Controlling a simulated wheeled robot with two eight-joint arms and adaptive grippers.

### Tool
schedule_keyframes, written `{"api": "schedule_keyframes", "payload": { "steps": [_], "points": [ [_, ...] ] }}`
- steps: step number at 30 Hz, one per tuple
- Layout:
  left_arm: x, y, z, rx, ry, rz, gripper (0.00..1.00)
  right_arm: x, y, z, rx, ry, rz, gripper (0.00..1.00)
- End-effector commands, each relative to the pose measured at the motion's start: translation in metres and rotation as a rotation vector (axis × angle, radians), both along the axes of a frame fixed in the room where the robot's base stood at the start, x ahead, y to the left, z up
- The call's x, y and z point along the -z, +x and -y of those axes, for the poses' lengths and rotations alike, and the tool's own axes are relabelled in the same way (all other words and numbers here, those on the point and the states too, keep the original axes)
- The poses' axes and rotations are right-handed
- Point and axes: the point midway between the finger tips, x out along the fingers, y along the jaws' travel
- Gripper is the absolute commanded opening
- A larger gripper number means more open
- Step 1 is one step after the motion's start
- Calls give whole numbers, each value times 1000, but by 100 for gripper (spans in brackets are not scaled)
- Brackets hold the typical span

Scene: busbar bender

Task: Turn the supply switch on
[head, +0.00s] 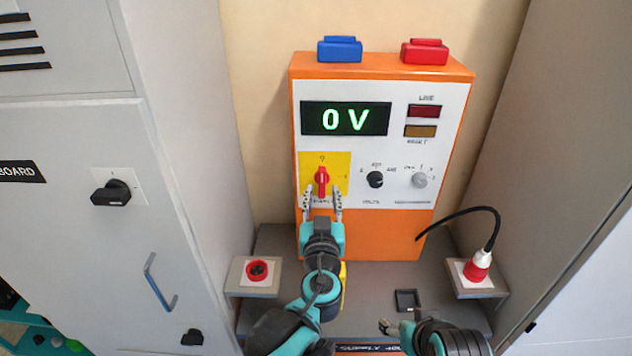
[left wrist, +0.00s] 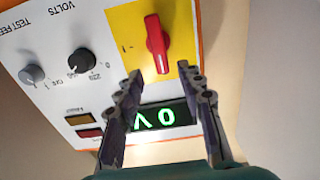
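The red supply switch knob (head: 322,181) sits on a yellow plate (head: 342,161) at the lower left of the orange test unit's white panel. Its handle stands vertical, in line with the mark at the top of the plate. My left gripper (head: 322,191) is open, one finger on each side of the knob's lower part in the head view. In the left wrist view the knob (left wrist: 156,45) lies just beyond the open fingertips (left wrist: 164,82), with no clear contact. My right gripper (head: 387,327) is low in the head view, and its fingers are too small to judge.
The display (head: 346,118) reads 0 V. The red lamp (head: 425,111) and amber lamp (head: 420,131) look dark. A black dial (head: 375,180) and a grey dial (head: 420,180) sit right of the switch. Grey cabinets stand on both sides; a cabled red plug (head: 477,267) is lower right.

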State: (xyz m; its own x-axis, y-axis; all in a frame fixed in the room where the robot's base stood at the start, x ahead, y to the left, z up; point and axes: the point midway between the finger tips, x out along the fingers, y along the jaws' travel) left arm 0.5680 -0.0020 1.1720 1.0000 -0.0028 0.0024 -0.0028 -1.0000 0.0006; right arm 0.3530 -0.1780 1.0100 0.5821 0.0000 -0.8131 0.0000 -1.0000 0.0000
Motion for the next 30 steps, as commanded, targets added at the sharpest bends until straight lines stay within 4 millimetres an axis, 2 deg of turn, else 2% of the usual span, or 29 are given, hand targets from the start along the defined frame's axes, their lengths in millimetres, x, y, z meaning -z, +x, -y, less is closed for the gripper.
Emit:
{"api": "schedule_keyframes", "payload": {
  "steps": [3, 9, 14, 21, 22, 24, 26, 30],
  "points": [
    [3, 22, -1, -4, 1, -1, 38, 9, 0, 0, 0, 0, 0, 66],
    [2, 51, -1, -3, 1, -2, 38, 16, 0, 0, 0, 0, 0, 66],
    [1, 60, -1, -2, 1, -2, 38, 18, 0, 0, 0, 0, 0, 66],
    [0, 61, -2, -2, 1, -2, 38, 18, 0, 0, 0, 0, 0, 66],
    [0, 61, -2, -2, 1, -2, 33, 18, 0, 0, 0, 0, 0, 66],
    [0, 61, -2, -2, 1, -2, 14, 18, 0, 0, 0, 0, 0, 66],
    [0, 61, -1, -2, 1, -2, 0, 18, 0, 0, 0, 0, 0, 66],
    [0, 61, -1, -2, 1, -2, 0, 18, 0, 0, 0, 0, 0, 66]
  ]
}}
